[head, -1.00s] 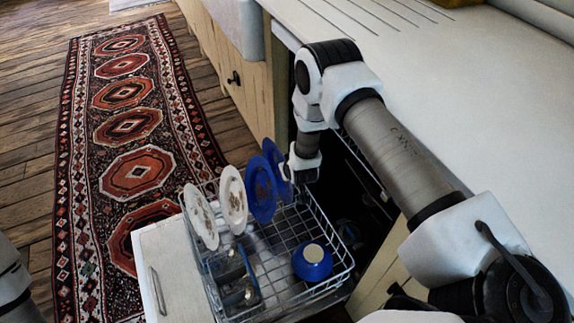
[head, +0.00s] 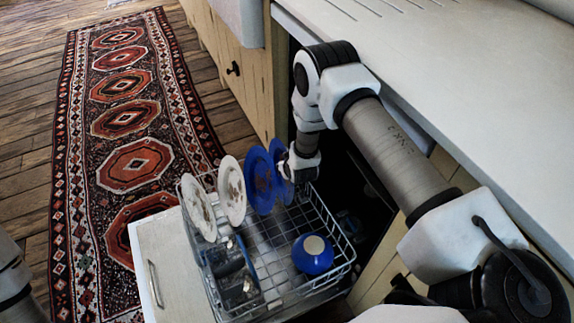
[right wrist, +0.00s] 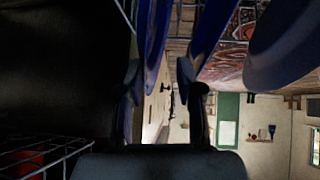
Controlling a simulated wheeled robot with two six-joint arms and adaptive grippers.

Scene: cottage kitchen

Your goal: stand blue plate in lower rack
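Two blue plates stand on edge side by side in the lower rack (head: 340,283), which is pulled out: the nearer plate (head: 260,182) and the farther plate (head: 282,160). My right gripper (head: 288,172) is at the farther blue plate's right side, partly hidden by the plate. In the right wrist view its fingers (right wrist: 160,88) are apart, with a clear gap showing the room beyond. A blue plate edge (right wrist: 152,40) runs by the left finger, and more blue plate surface (right wrist: 290,50) shows at the right. My left gripper is out of view.
Two white plates (head: 231,190) stand left of the blue ones. A blue bowl (head: 312,255) sits upside down in the rack, with a cutlery basket (head: 232,278) beside it. The dishwasher door (head: 155,260) is open. The counter (head: 480,90) is clear.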

